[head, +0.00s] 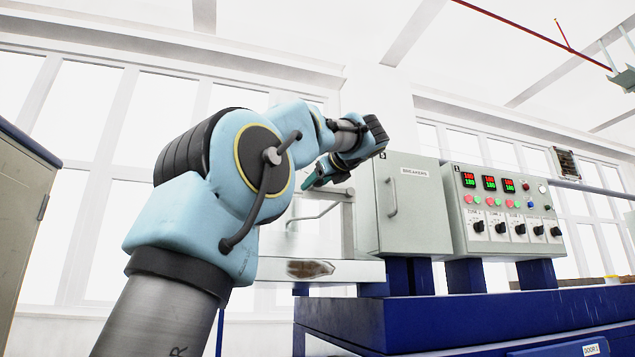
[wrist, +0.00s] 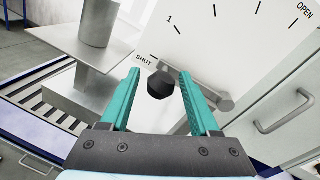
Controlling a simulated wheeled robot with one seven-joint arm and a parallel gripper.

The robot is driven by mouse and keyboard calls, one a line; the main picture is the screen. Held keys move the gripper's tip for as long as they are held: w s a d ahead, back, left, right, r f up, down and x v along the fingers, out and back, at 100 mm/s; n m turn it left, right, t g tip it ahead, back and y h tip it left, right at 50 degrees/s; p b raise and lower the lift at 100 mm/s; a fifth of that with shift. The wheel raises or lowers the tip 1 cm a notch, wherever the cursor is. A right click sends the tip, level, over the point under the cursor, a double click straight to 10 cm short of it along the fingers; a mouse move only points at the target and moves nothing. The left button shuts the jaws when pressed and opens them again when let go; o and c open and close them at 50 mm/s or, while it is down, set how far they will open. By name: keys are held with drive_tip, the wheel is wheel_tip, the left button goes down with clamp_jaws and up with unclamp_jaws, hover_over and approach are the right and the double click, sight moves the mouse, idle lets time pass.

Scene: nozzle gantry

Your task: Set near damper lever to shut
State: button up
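The damper lever (wrist: 196,87) shows in the wrist view as a grey bar on a white dial plate (wrist: 225,45). Its black knob (wrist: 160,84) is close to the SHUT mark, and the plate also reads 1 and OPEN at the upper right. My gripper (wrist: 168,80) is open, with its teal fingers on either side of the knob. The knob lies between the fingertips, and I see a gap on the left; contact on the right is unclear. In the head view my gripper (head: 314,180) is small and partly hidden by my arm, and the lever cannot be made out.
A grey breakers cabinet (head: 412,205) with a handle stands right of my gripper in the head view, beside a control panel (head: 505,215). A cabinet handle (wrist: 285,112) is at the right in the wrist view. A metal post on a plate (wrist: 97,25) stands at the left.

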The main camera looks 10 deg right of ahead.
drive_tip(key=shift+o, duration=0.2)
drive_tip(key=b+v, duration=0.2)
drive_tip(key=v, duration=0.8)
drive_tip(key=shift+s+b, duration=0.35)
drive_tip(key=shift+s, duration=0.05)
drive_tip(key=shift+d+r, duration=0.1)
